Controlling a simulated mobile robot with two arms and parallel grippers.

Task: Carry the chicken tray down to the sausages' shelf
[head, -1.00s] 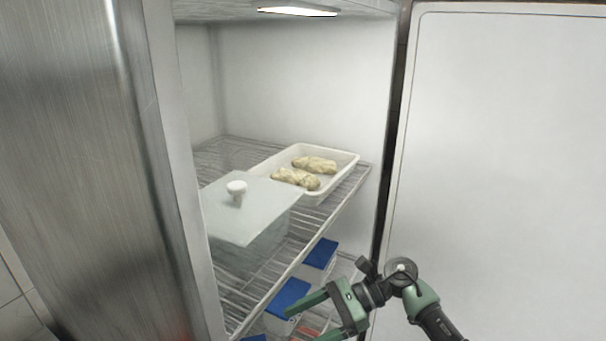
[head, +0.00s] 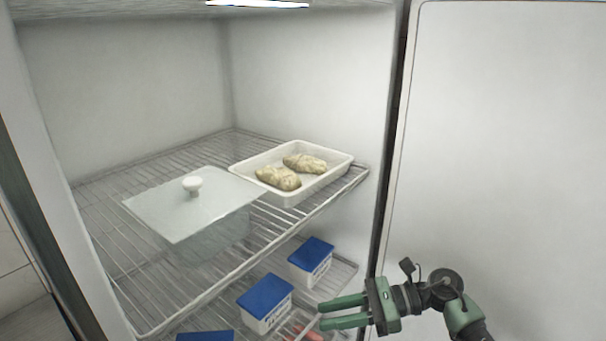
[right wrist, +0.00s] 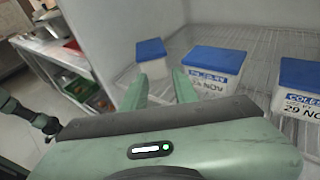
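The chicken tray (head: 322,183) is white and shallow, with two pale seasoned chicken pieces (head: 279,178) in it. It sits on the right of the upper wire shelf (head: 150,316) in the head view. Reddish sausages (head: 312,335) show partly at the bottom edge, on the lower shelf (head: 340,277). My right gripper (head: 322,313) is open and empty, in front of the lower shelf, below and apart from the tray. Its spread fingers also show in the right wrist view (right wrist: 158,92). My left gripper is not seen.
A clear lidded container (head: 205,240) with a white knob stands left of the tray. Blue-lidded boxes (head: 265,300) stand on the lower shelf. The open fridge door (head: 500,150) is at the right. Bare wire lies behind the container.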

